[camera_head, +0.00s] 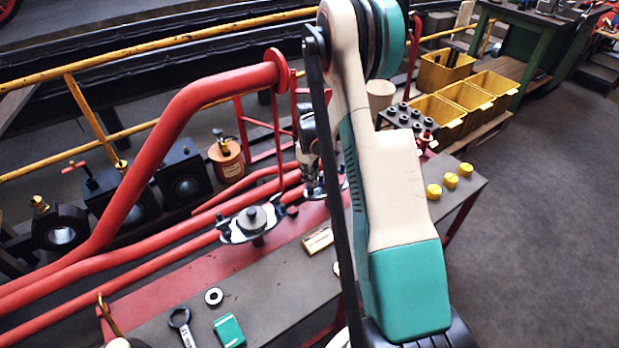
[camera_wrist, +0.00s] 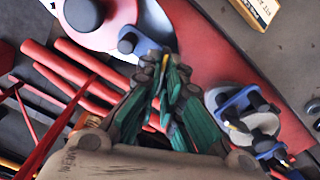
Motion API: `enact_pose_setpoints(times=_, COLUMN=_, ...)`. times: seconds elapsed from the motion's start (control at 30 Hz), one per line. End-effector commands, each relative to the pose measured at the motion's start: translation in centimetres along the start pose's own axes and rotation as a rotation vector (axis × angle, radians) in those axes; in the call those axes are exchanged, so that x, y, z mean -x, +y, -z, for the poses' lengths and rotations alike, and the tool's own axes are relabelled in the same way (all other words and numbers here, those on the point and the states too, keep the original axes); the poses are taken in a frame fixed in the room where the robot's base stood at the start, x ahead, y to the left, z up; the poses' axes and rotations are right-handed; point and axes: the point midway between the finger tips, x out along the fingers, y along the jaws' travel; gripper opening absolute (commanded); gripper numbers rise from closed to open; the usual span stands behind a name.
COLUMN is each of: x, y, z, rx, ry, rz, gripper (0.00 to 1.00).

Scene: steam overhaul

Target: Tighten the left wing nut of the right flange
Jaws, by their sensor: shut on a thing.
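The right flange (camera_head: 322,193) is at the end of a red pipe, partly hidden behind my arm in the head view. In the wrist view its pale disc (camera_wrist: 152,18) and dark hub (camera_wrist: 82,14) show at the top. A blue winged piece (camera_wrist: 148,46) with a dark knob sits on its near side, and looks like the left wing nut. My gripper (camera_head: 310,172) is down at the flange's left side. In the wrist view its teal fingers (camera_wrist: 167,72) are closed together at the blue piece; they hide the exact contact.
The left flange (camera_head: 252,222) is close by; it also shows in the wrist view (camera_wrist: 245,118). Yellow caps (camera_head: 450,181) are at right.

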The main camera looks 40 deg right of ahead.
Motion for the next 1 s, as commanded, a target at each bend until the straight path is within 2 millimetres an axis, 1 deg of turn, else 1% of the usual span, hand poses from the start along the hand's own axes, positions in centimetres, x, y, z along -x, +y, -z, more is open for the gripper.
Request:
enact_pose_setpoints(times=0.2, x=0.03, y=0.16, z=0.02, rx=-0.184, ry=0.001, rz=-0.001, gripper=0.0)
enact_pose_setpoints(times=0.5, x=0.06, y=0.24, z=0.0, rx=-0.366, ry=0.001, rz=-0.001, gripper=0.0)
enact_pose_setpoints(times=0.7, x=0.07, y=0.27, z=-0.01, rx=-0.428, ry=0.002, rz=-0.001, gripper=0.0)
enact_pose_setpoints(times=1.0, x=0.09, y=0.28, z=0.0, rx=-0.452, ry=0.002, rz=-0.001, gripper=0.0)
